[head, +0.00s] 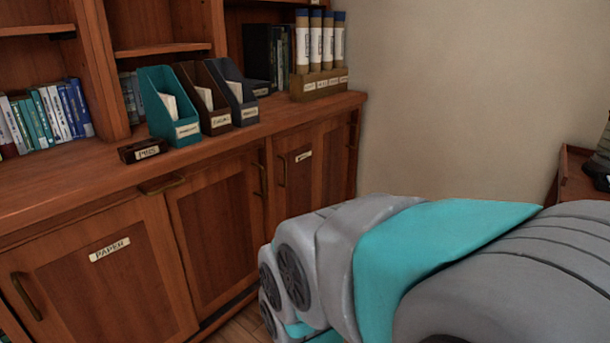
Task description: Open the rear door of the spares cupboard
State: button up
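A wooden cupboard row runs along the left wall, all its visible doors shut. The far door (319,181) bears a small label (303,156) too small to read for certain. A dark upright handle (282,172) is near its left edge, and another handle (353,130) shows at the far right end. The middle door (214,232) has an upright handle (258,180) near its right edge. No label reading "spares" is legible. My grey and teal arm fills the lower right and covers the foot of the far door. My gripper is not in the picture.
The near door (72,285) is labelled PAPER. Several file boxes (168,107) and a rack of tubes (318,82) stand on the counter (85,178). A pull (162,184) sticks out under its edge. A wooden piece of furniture (575,190) stands at right. Little floor (243,328) shows.

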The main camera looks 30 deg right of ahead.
aim_at(337, 131)
jog(key=z, duration=1)
